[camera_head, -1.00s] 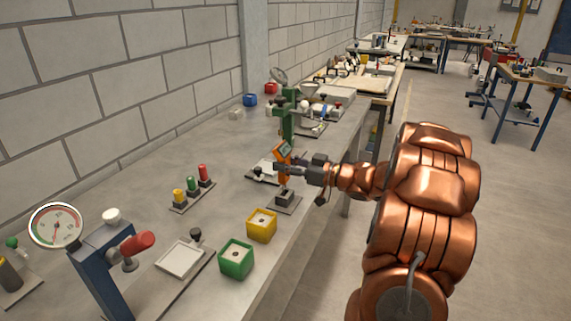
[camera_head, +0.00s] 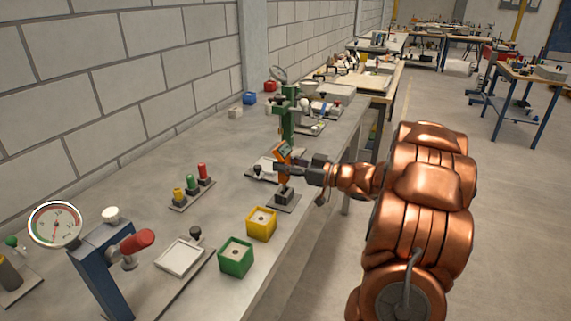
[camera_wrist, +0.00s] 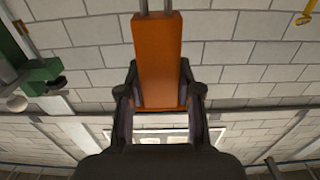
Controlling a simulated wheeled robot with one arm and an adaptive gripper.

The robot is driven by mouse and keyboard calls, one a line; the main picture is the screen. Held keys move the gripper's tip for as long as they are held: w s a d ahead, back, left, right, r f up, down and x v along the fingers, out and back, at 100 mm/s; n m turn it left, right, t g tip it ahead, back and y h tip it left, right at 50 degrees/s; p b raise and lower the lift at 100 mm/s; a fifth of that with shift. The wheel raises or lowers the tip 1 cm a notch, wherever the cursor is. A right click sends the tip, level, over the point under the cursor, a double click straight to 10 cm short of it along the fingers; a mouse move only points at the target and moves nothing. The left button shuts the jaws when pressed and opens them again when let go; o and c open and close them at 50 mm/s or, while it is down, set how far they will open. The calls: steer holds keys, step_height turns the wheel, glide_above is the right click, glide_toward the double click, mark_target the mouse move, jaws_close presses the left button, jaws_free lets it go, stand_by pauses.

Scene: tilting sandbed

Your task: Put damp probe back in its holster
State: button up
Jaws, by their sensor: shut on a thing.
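The damp probe (camera_head: 284,152) is orange with a small dark screen at its upper end. It stands nearly upright, slightly tilted, near the bench's right edge. My gripper (camera_head: 286,169) reaches in from the right and is shut on its body. In the wrist view the orange body (camera_wrist: 158,55) sits between the two dark fingers, with two grey prongs (camera_wrist: 155,5) at the picture's top edge. The holster, a dark block (camera_head: 284,196) on a grey base plate, is directly below the probe. I cannot tell whether the prongs are inside it.
Yellow (camera_head: 261,224) and green (camera_head: 236,257) boxes stand in front. Left is a rack with yellow, green and red plugs (camera_head: 191,187). The grey block wall bounds the bench.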

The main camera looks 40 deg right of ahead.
mark_target(288, 175)
steer(key=shift+f+b, duration=0.6)
steer(key=shift+f, duration=1.05)
steer(key=o, duration=1)
steer(key=shift+v, duration=6)
